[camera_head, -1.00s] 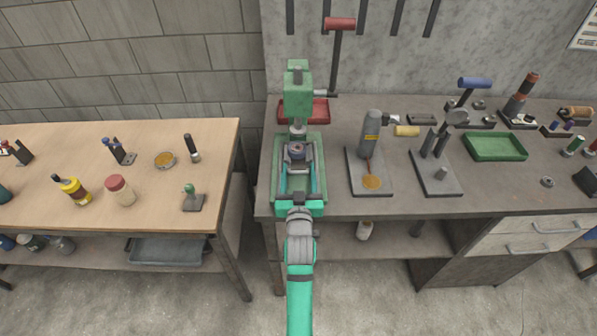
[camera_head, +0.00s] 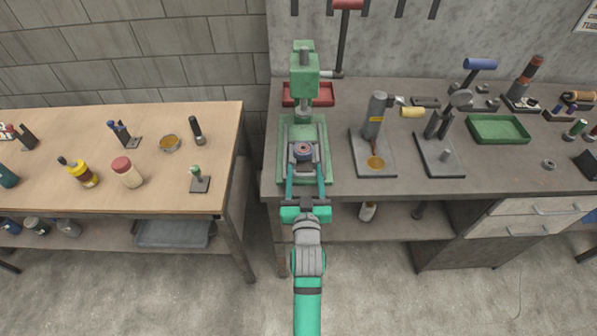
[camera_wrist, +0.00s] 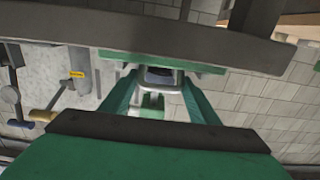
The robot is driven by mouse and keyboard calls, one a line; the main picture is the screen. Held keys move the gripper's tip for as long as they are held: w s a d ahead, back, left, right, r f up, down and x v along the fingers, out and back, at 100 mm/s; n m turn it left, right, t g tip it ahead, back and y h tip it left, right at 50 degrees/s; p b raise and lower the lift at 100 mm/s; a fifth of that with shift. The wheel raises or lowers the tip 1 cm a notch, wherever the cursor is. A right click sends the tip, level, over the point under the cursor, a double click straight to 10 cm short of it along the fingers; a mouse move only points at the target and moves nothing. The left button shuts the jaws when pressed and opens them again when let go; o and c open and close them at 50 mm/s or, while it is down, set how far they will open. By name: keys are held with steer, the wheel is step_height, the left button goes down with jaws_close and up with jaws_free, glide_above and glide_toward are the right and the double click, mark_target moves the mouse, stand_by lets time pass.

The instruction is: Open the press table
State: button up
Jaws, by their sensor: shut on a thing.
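The green press (camera_head: 305,75) stands on the grey bench, with its ram pointing down over a green base (camera_head: 322,150). The grey press table (camera_head: 303,163) sits on this base, forward of the ram, and carries a round dark piece (camera_head: 302,150). My gripper (camera_head: 305,172) reaches in from the front, with one teal finger on each side of the table's front part, and is shut on it. In the wrist view, the table's grey front edge (camera_wrist: 160,84) shows between the finger ends; the exact contact is hard to see.
A red tray (camera_head: 321,94) lies behind the press. A dispenser on a grey plate (camera_head: 385,170) stands close to the right, with a green tray (camera_head: 499,129) farther right. A wooden table (camera_head: 60,130) with several tools is at left. The floor in front is clear.

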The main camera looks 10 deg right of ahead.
steer(key=shift+d, duration=0.25)
steer(key=o, duration=1.2)
steer(key=shift+o, duration=0.2)
steer(key=shift+a, duration=0.15)
steer(key=shift+s, duration=0.1)
steer(key=s+a, duration=0.1)
steer(key=s, duration=0.9)
steer(key=shift+s+a, duration=0.25)
steer(key=shift+a, duration=0.05)
